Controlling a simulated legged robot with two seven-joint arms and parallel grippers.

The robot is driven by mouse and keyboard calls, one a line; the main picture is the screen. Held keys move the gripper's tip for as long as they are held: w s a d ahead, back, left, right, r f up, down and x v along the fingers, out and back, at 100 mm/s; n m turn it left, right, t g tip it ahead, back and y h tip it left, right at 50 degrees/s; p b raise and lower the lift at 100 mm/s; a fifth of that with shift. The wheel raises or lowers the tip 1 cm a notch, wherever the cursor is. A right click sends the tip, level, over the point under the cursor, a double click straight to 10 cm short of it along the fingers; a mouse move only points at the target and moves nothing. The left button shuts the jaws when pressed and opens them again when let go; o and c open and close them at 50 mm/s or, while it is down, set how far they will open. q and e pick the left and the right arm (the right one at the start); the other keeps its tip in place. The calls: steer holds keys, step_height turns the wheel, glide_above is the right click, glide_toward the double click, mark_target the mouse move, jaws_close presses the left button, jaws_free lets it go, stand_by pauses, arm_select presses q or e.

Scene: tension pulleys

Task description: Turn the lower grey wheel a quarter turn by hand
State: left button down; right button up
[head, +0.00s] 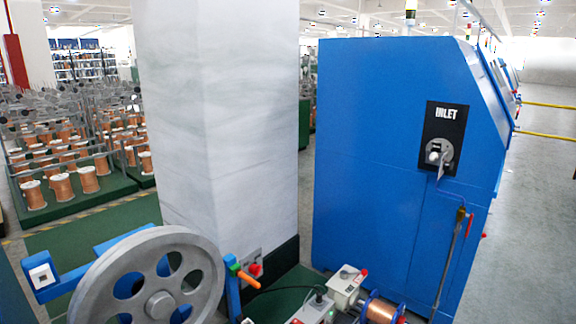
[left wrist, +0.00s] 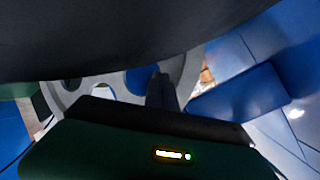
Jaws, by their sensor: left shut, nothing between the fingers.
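A large grey spoked wheel (head: 158,280) with round holes and a central hub stands at the lower left of the head view. Its bottom is cut off by the frame. No second grey wheel shows in the head view, so I cannot tell there whether this is the lower one. In the left wrist view a grey wheel (left wrist: 186,68) with holes lies behind my left gripper (left wrist: 162,82). The gripper's dark fingers are shut with nothing between them, in front of the wheel. Whether they touch it is unclear. My right gripper is in neither view.
A blue bracket (head: 75,278) runs behind the wheel. An orange handle (head: 248,280) and a red button (head: 255,269) are right of it. A copper spool (head: 381,310) is lower right. A white pillar (head: 220,110) and a blue INLET cabinet (head: 370,150) stand behind.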

arm_select(q)
steer(key=shift+w+r, duration=0.1)
steer(key=shift+w, duration=0.05)
stand_by(0.3)
steer(key=w+d+b, duration=0.5)
steer(key=w+d, duration=0.5)
steer(key=w, duration=0.3)
steer(key=shift+d+r+b, duration=0.15)
steer(key=shift+r+b, duration=0.15)
steer(key=shift+b, duration=0.1)
stand_by(1.9)
steer(key=shift+d, duration=0.1)
steer(key=s+d, duration=0.4)
steer(key=shift+d+f, duration=0.35)
steer(key=shift+d, duration=0.05)
